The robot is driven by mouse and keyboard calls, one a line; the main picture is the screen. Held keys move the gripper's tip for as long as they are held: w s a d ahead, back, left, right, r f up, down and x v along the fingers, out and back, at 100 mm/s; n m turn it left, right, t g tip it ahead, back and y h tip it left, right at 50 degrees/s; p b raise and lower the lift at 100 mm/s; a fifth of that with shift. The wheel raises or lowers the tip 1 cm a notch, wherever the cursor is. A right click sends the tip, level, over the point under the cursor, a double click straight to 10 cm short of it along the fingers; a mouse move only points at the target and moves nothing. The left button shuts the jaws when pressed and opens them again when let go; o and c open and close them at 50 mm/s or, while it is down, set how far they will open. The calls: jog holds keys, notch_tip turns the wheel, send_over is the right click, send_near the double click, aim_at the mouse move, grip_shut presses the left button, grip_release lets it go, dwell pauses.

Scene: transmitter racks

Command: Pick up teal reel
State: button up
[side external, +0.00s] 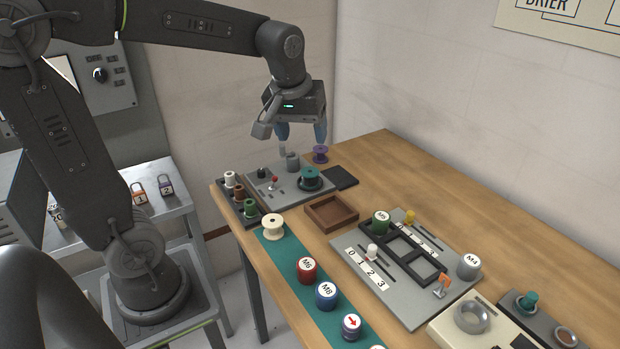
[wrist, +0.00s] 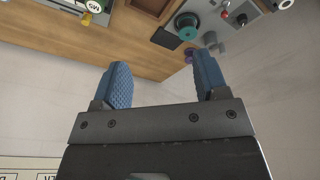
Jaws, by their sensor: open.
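The teal reel (side external: 310,178) sits upright on a dark round base on the grey control panel (side external: 262,192) at the back left of the table. It also shows near the top of the wrist view (wrist: 186,24). My gripper (side external: 301,138) is open and empty, with its blue fingers pointing down above the back of the panel. It is higher than the teal reel and apart from it. In the wrist view, the fingers (wrist: 163,65) are spread and the reel lies beyond their tips.
A purple reel (side external: 320,154) stands behind the teal reel, close to my fingers. A dark pad (side external: 341,177) and brown tray (side external: 331,213) are nearby. A cream reel (side external: 273,227) and several labelled reels line the green strip. A smaller teal piece (side external: 528,299) is far right.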

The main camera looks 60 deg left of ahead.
jog(key=w+a+f+n+g, duration=0.3)
jog(key=w+a+f+n, duration=0.5)
jog(key=a, duration=0.4)
send_near(310, 171)
jog(key=f, duration=0.5)
jog(key=shift+s+a, duration=0.1)
jog(key=shift+s, duration=0.2)
jog(key=shift+w+a+f, duration=0.1)
jog(key=shift+a+f, duration=0.05)
jog(key=shift+f, duration=0.7)
jog(key=shift+w+a+f, duration=0.1)
jog(key=shift+a+f, duration=0.05)
jog(key=shift+f, duration=0.7)
jog(key=shift+w+a+f, duration=0.1)
jog(key=shift+f, duration=0.75)
jog(key=c, duration=0.8)
